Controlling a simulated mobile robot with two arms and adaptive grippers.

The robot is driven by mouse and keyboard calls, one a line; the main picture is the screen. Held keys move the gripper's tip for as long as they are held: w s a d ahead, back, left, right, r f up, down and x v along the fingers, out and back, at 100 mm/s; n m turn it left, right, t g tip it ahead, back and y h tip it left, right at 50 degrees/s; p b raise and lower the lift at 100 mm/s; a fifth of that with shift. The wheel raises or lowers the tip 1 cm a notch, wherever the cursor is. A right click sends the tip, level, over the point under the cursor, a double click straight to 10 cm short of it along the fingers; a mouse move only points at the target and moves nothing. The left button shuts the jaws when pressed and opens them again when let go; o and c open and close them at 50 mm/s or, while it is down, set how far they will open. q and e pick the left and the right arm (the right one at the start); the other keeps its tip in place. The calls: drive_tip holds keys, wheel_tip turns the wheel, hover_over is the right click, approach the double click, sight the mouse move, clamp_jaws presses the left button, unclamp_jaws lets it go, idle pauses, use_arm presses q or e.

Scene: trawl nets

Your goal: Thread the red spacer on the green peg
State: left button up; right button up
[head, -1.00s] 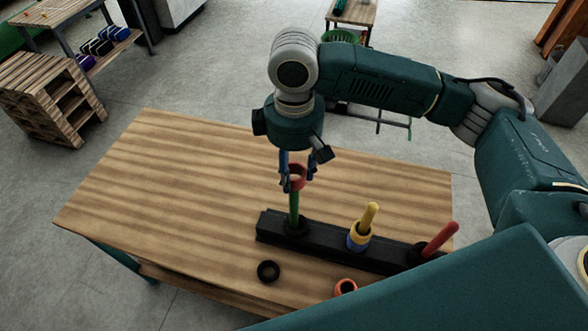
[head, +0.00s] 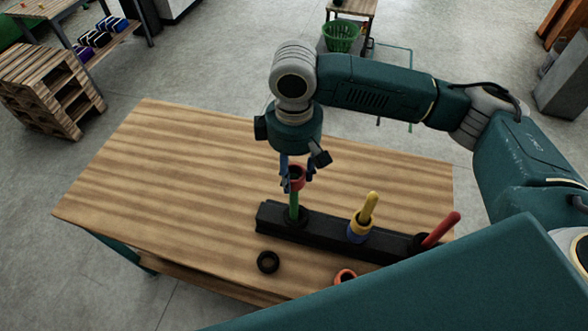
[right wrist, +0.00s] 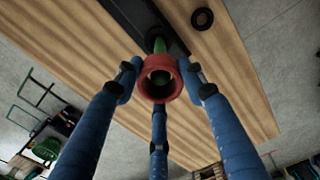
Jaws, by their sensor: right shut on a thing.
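My right gripper (head: 297,182) is shut on the red spacer (head: 297,173), above the black bar. The green peg (head: 294,205) stands on the bar's left end, directly below the spacer; its upper end is hidden by the spacer and fingers. In the right wrist view the red spacer (right wrist: 160,88) sits between my blue fingers (right wrist: 160,82), and the green peg (right wrist: 165,45) shows behind it. Some green shows through its opening; I cannot tell whether the peg's tip is inside the hole. My left gripper is not in view.
A loose black ring (head: 268,262) and an orange ring (head: 345,275) lie in front. The wooden table's (head: 150,180) left side is clear.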

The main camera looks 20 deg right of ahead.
drive_tip(key=o, duration=1.2)
wheel_tip(320, 180, up, 12)
